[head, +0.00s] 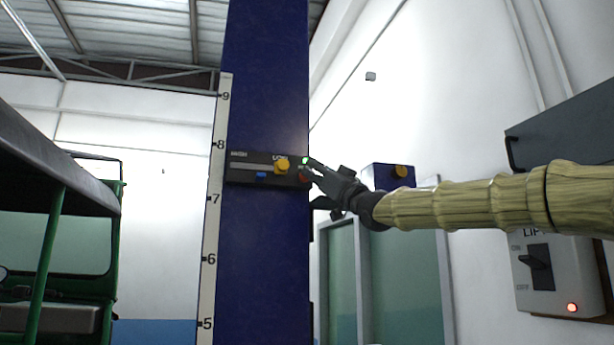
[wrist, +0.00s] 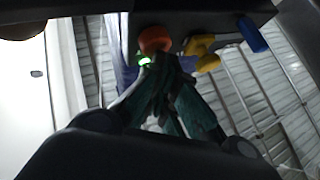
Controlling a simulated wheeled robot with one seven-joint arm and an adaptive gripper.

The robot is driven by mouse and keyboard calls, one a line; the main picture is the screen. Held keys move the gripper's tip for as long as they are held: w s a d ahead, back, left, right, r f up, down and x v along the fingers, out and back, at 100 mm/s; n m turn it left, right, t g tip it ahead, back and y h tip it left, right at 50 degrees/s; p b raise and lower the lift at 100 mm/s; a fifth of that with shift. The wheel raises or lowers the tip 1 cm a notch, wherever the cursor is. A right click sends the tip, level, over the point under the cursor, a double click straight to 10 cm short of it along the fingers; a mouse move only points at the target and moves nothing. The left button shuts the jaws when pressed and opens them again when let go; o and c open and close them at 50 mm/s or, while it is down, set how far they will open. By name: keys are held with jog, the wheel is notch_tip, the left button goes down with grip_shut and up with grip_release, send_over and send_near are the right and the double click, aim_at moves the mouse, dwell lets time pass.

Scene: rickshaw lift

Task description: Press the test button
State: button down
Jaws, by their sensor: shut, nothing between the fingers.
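A black control panel (head: 245,168) is fixed to the blue lift column (head: 265,260). It carries a yellow knob (head: 282,166), a small blue part (head: 261,176), a green light (head: 305,160) and an orange-red button (head: 303,178) at its right end. No test label is readable, so I cannot tell which is the test button. My gripper (head: 308,168) is shut and empty, its tips at the panel's right end. In the wrist view the tips (wrist: 165,62) are close to the orange button (wrist: 154,39) and the green light (wrist: 145,61); contact is unclear.
A white scale strip (head: 210,220) runs up the column. A green rickshaw (head: 45,230) stands at left. A second blue post with a yellow knob (head: 401,171) is behind my arm. A grey lift switch box (head: 556,270) with a red light is on the right wall.

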jog(key=shift+s, duration=0.1)
jog(key=shift+s+d+b, duration=0.25)
jog(key=shift+s+b, duration=0.15)
jog(key=shift+s, duration=0.3)
jog(key=s, duration=0.1)
jog(key=s+d+b, duration=0.1)
jog(key=s, duration=0.1)
jog(key=s+b, duration=0.1)
jog(key=shift+s+d, duration=0.3)
jog(key=shift+s, duration=0.1)
dwell(0.3)
dwell(0.5)
